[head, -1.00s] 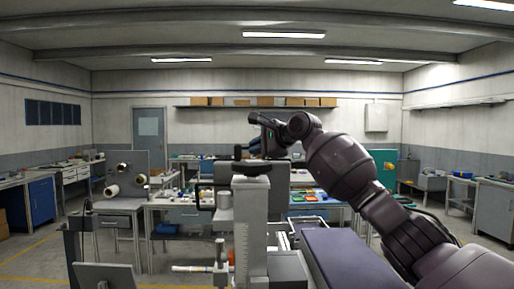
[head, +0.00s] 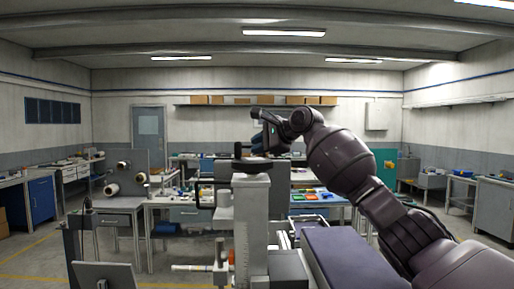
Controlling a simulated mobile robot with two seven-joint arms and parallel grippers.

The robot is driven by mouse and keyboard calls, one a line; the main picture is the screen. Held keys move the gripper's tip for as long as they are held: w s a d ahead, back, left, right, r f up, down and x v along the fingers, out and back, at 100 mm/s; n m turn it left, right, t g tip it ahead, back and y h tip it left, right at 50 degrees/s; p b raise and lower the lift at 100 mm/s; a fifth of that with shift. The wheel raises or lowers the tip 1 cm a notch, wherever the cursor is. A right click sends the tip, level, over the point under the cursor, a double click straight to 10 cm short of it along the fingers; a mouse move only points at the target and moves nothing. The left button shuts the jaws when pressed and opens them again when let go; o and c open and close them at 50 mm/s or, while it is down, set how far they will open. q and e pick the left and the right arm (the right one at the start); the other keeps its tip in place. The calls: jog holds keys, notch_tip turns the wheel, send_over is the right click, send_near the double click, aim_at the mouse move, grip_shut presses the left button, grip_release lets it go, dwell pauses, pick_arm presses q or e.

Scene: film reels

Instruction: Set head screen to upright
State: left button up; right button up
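A machine with a pale grey column (head: 252,220) and a dark knob on top stands in front of me. A dark grey flat panel (head: 222,170), which may be the head screen, shows behind the column's top. The column hides part of it, and I cannot tell its exact tilt. My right gripper (head: 262,132) is at the end of the arm from the right, just above the panel and column top. It looks close to the panel, but contact cannot be made out. Its fingers are small and dark, so open or shut is unclear. My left gripper is out of view.
A purple-topped surface (head: 350,262) lies below my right arm. A small grey panel (head: 105,276) stands at the lower left. A bench with reels (head: 111,190) is at the left, and a long worktable (head: 180,213) is behind. Open floor shows at the left.

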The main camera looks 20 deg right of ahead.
jog(key=b+v, duration=0.2)
jog(key=v, duration=0.8)
dwell(0.3)
